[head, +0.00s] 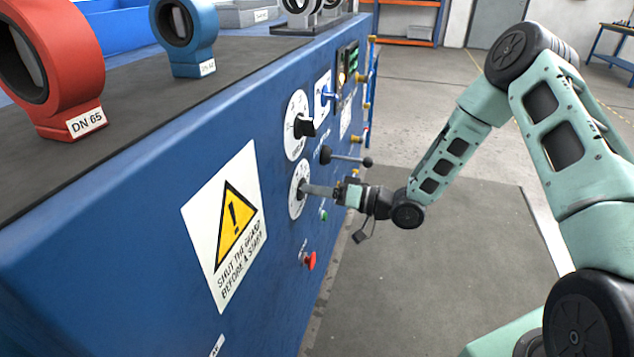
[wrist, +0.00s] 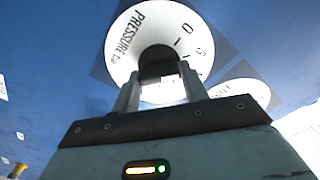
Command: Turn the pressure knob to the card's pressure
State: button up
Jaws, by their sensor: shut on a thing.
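The pressure knob (wrist: 157,55) is dark and sits at the middle of a white dial (wrist: 122,58) marked PRESSURE in the wrist view, with 0 and 5 visible on its scale. In the head view this is the lower white dial (head: 296,202) on the blue panel. My gripper (wrist: 158,78) has one grey finger on each side of the knob and is shut on it. In the head view, my gripper (head: 308,189) reaches the dial from the right and hides the knob. The knob's pointer and part of the scale are hidden. I cannot read a card's pressure.
Above is another dial with a black knob (head: 304,127). A lever with a black ball end (head: 367,162) sticks out just above my gripper. A red button (head: 309,261) and a green button (head: 323,215) are below. The floor right of the panel is clear.

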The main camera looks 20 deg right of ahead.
jog(key=m+p, duration=0.2)
jog(key=m, duration=0.3)
jog(key=shift+d+m+p, duration=0.1)
jog(key=shift+m+p, duration=0.3)
jog(key=shift+f, duration=0.1)
dwell(0.3)
jog(key=o, duration=1)
jog(key=v, duration=1.7)
jog(key=shift+s+d+b, duration=0.1)
jog(key=shift+d+b, duration=0.05)
jog(key=shift+b, duration=0.2)
